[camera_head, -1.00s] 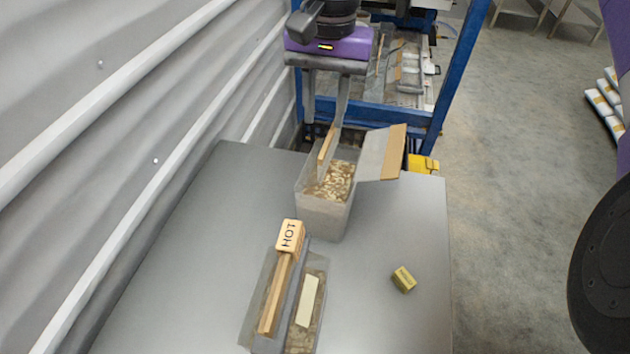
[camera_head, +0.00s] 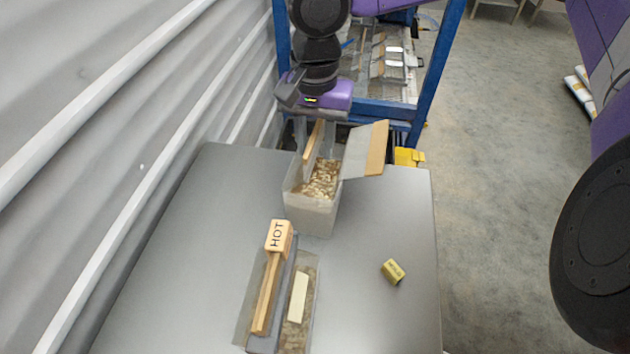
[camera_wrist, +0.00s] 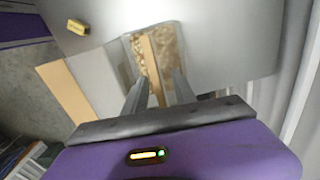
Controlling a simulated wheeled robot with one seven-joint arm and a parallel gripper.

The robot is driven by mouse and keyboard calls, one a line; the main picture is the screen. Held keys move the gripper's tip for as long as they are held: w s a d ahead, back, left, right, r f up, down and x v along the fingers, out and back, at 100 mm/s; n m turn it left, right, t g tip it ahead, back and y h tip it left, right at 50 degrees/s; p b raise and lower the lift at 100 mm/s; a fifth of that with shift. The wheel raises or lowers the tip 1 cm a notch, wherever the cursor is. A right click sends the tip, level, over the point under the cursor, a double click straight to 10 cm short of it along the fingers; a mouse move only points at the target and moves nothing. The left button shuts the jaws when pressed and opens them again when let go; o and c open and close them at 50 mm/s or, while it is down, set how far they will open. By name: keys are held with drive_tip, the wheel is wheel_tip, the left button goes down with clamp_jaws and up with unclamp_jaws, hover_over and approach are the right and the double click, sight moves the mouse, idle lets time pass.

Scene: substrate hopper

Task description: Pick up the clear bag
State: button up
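A clear, open-topped bag (camera_head: 310,216) stands upright on the table, part filled with brown and pale flaky substrate. One top flap, edged with a tan strip (camera_head: 376,148), folds out to the right. Another tan strip (camera_head: 313,142) stands up at its left side. My gripper (camera_head: 320,135) is above the bag's far end, pointing down. In the wrist view my gripper (camera_wrist: 158,82) has its two fingers apart, with the upright tan strip (camera_wrist: 152,64) showing between and beyond them. I cannot tell whether either finger touches it.
A sealer with a wooden bar marked HOT (camera_head: 278,236) lies at the table's front, beside a flat clear packet with a pale label (camera_head: 298,297). A small yellow block (camera_head: 393,271) sits to the right. A corrugated wall (camera_head: 90,120) runs along the left; a blue rack (camera_head: 432,75) stands behind.

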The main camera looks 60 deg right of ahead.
clamp_jaws()
idle(1.4)
